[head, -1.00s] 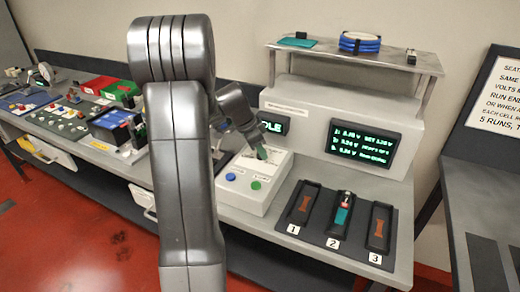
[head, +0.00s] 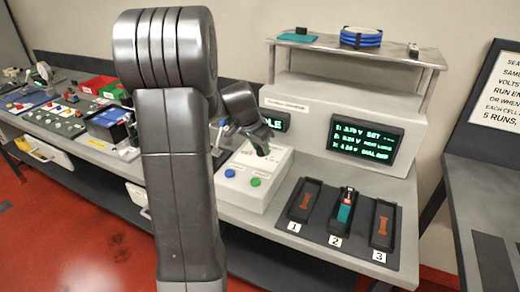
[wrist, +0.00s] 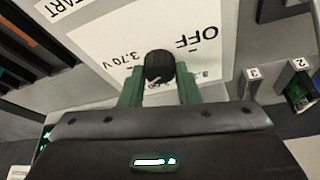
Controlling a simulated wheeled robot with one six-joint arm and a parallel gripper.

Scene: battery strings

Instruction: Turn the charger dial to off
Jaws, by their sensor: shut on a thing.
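The charger dial (wrist: 159,66) is a black knob on the white panel of the charger box (head: 240,192). In the wrist view my gripper (wrist: 159,78) has its two green fingers closed on the knob's sides. The OFF label (wrist: 196,40) lies up and to the right of the knob, and a 3.70 V label (wrist: 127,64) lies to its left. Another label behind the fingers is partly hidden. I cannot tell which mark the dial points at. In the head view my gripper (head: 261,148) reaches down onto the panel and hides the dial.
Blue (head: 230,172) and green (head: 256,182) buttons sit on the panel's front. A green-text display (head: 366,143) stands behind. A shelf (head: 350,48) stands above.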

